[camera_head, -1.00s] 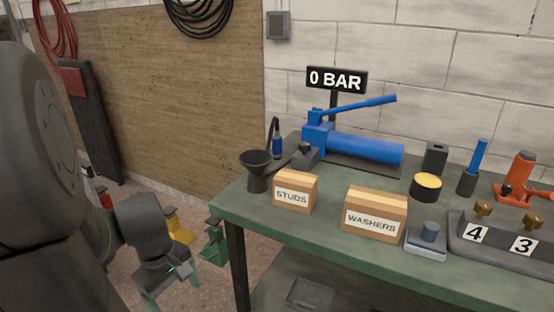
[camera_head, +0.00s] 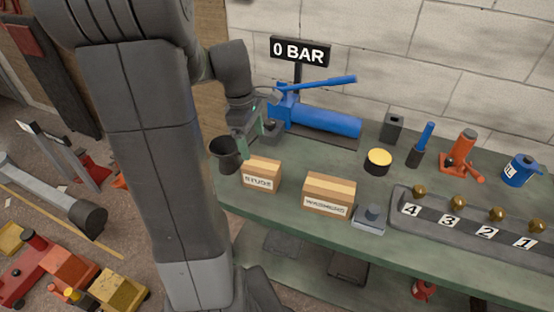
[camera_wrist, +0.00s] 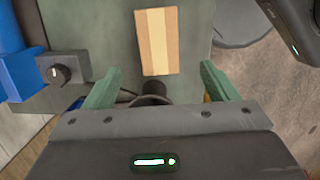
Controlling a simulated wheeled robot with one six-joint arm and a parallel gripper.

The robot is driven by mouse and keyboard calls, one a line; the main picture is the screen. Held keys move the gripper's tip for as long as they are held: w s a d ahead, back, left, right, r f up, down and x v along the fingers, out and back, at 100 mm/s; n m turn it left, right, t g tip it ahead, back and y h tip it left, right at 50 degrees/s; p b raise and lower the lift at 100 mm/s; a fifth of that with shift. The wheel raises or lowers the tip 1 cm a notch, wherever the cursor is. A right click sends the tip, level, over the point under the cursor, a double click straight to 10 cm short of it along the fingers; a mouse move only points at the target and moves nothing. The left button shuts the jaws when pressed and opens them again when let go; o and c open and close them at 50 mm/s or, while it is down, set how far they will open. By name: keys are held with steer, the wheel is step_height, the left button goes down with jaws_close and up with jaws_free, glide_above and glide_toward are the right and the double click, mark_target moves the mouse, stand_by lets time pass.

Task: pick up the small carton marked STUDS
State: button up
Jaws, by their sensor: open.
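The small carton marked STUDS (camera_head: 262,175) stands upright on the green bench near its left end, just right of a dark funnel-shaped cup (camera_head: 224,154). In the wrist view the top of a carton with a pale tape strip (camera_wrist: 157,40) shows ahead of my fingers; I take it to be the STUDS carton. My gripper (camera_head: 255,138) is above the back of the bench, behind and above the carton. In the wrist view my gripper's green fingers (camera_wrist: 158,90) are spread apart with nothing held between them. The carton is apart from both fingers.
The larger WASHERS carton (camera_head: 329,194) stands to the right of the STUDS carton. The blue hand pump (camera_head: 325,121) and the 0 BAR sign (camera_head: 299,51) are behind. A small scale-like block (camera_head: 371,219) and a numbered rack (camera_head: 468,226) stand farther right.

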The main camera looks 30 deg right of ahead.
mark_target(262, 173)
steer(key=shift+d+f, duration=0.1)
steer(key=shift+d, duration=0.15)
steer(key=f, duration=0.4)
steer(key=s+f, duration=0.1)
steer(key=f, duration=0.4)
steer(key=d+f, duration=0.1)
steer(key=f, duration=0.3)
steer(key=shift+s+d+f+b, duration=0.1)
steer(key=shift+s+f+b, duration=0.05)
steer(key=shift+s+b, duration=0.15)
steer(key=c, duration=1.3)
steer(key=shift+w, duration=0.1)
steer(key=c, duration=0.3)
steer(key=shift+r, duration=0.2)
